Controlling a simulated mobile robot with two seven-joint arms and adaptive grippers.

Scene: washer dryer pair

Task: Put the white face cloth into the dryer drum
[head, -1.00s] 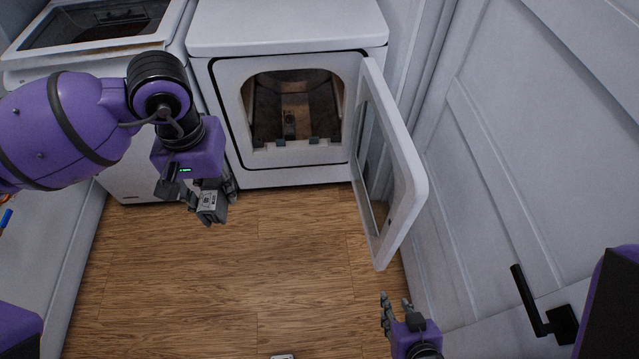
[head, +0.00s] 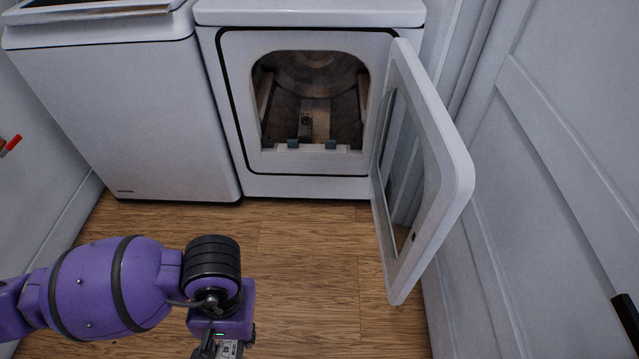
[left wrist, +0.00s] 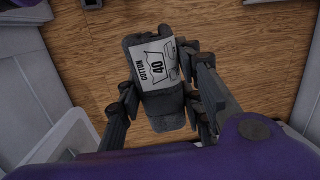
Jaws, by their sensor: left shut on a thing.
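The dryer (head: 290,187) stands at the back middle in the head view, with its round-cornered opening uncovered. The dryer drum (head: 312,72) shows dark inside, and no cloth is seen in it. The dryer door (head: 452,185) stands open to the right. My left gripper (head: 217,352) is at the bottom edge of the head view, over the floor, well in front of the dryer. In the left wrist view it is shut on a bundled cloth (left wrist: 150,62) that looks dark grey, with a white label reading "COTTON 40". My right gripper is out of view.
A white washer (head: 125,120) stands left of the dryer. The wooden floor (head: 310,260) in front is clear. The open door sticks out into the room near a white panelled door (head: 560,150) on the right, which has a black handle (head: 626,318).

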